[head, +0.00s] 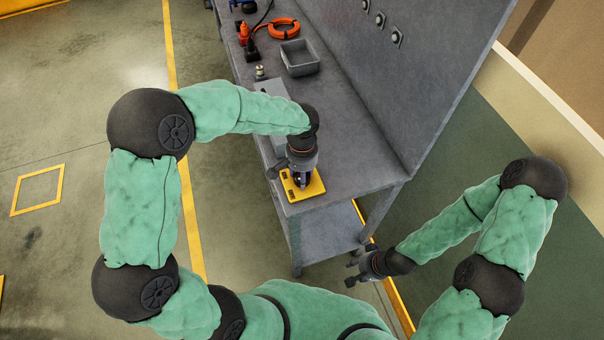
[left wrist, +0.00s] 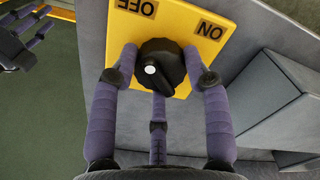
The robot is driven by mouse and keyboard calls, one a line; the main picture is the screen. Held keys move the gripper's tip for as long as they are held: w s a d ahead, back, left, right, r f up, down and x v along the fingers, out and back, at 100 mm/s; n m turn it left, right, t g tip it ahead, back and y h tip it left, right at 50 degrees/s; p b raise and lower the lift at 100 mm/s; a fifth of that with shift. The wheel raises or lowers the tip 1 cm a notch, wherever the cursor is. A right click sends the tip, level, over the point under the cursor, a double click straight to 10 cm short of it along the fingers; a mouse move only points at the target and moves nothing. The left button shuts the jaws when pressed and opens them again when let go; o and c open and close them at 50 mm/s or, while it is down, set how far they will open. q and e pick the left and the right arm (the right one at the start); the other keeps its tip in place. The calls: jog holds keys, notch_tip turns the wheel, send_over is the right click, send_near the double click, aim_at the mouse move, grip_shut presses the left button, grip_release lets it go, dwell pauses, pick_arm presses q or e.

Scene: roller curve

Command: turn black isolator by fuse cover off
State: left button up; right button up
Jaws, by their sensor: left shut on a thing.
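The black isolator knob (left wrist: 160,65) sits on a yellow plate (left wrist: 232,14) marked OFF and ON in the left wrist view. Its white mark shows on the knob's left side. The purple fingers of my left gripper (left wrist: 158,85) are around the knob and shut on it. In the head view the yellow plate (head: 315,187) lies at the near end of the bench, with my left gripper (head: 301,172) over it, hiding most of the knob. My right gripper (head: 358,270) is empty beside the bench's near end, its fingers spread. A grey box (left wrist: 265,105) stands beside the plate; I cannot tell whether it is the fuse cover.
The grey bench (head: 350,150) has an upright back panel (head: 400,80) on its right. A grey bin (head: 299,58), an orange cable coil (head: 283,28) and small parts lie at its far end. A lower shelf (head: 330,235) is below. Floor is clear at left.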

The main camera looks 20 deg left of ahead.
pick_arm(q)
jog(key=shift+w, duration=0.1)
jog(key=o, duration=1.1)
jog(key=shift+o, duration=0.2)
jog(key=shift+r, duration=0.1)
notch_tip(320, 180, up, 12)
dwell(0.3)
